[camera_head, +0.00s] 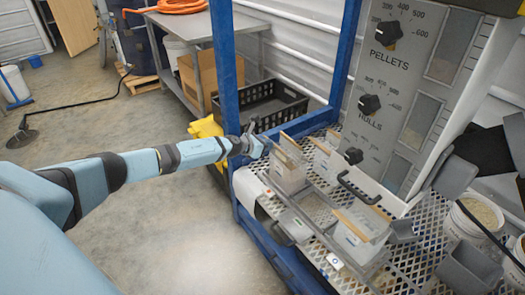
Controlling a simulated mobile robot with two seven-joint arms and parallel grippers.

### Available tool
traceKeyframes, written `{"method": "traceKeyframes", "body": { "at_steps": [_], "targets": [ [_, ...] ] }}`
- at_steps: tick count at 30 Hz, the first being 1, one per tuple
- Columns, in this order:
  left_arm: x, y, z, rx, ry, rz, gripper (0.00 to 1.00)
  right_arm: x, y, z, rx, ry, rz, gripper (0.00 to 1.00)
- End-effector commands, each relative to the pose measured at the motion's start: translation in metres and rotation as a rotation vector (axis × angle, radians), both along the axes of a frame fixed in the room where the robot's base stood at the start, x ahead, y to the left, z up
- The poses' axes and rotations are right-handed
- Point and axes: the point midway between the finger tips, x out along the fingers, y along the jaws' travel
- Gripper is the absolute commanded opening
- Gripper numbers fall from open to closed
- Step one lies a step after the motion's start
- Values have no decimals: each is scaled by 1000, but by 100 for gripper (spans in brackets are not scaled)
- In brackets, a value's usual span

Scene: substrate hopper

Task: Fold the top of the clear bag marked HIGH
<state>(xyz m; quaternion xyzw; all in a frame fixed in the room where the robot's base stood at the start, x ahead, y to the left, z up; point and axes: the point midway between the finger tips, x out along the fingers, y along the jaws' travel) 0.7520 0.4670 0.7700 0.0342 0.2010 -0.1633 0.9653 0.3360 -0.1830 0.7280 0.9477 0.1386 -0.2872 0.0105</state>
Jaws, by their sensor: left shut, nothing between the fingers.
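Several clear bags with pale contents and tan strips along their tops stand on the white mesh bench. One bag (288,172) is at the left, one (325,163) is behind it, and one (353,240) is at the front. I cannot read a HIGH mark on any of them. My left gripper (260,144) is shut and empty, just left of the tan-topped left bag, near the blue post. I cannot tell whether it touches that bag. My right gripper is not in view.
A blue frame post (226,75) stands close behind my left gripper. A grey panel (400,85) with PELLETS and HULLS dials rises behind the bench. A black handle (358,188) lies between the bags. White buckets (470,220) stand at right.

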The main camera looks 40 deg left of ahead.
Motion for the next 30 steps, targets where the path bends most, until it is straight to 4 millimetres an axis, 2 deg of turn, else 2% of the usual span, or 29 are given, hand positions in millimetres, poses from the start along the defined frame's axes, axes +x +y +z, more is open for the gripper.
{"method": "traceKeyframes", "body": {
  "at_steps": [1, 13, 30],
  "targets": [
    [2, 2, 6, 9, 12, 0, 0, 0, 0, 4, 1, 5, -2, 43],
    [17, 0, 10, 9, 31, 1, 0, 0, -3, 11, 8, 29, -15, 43],
    [68, -17, 13, 10, 29, 0, 0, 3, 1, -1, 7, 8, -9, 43]
  ]
}}
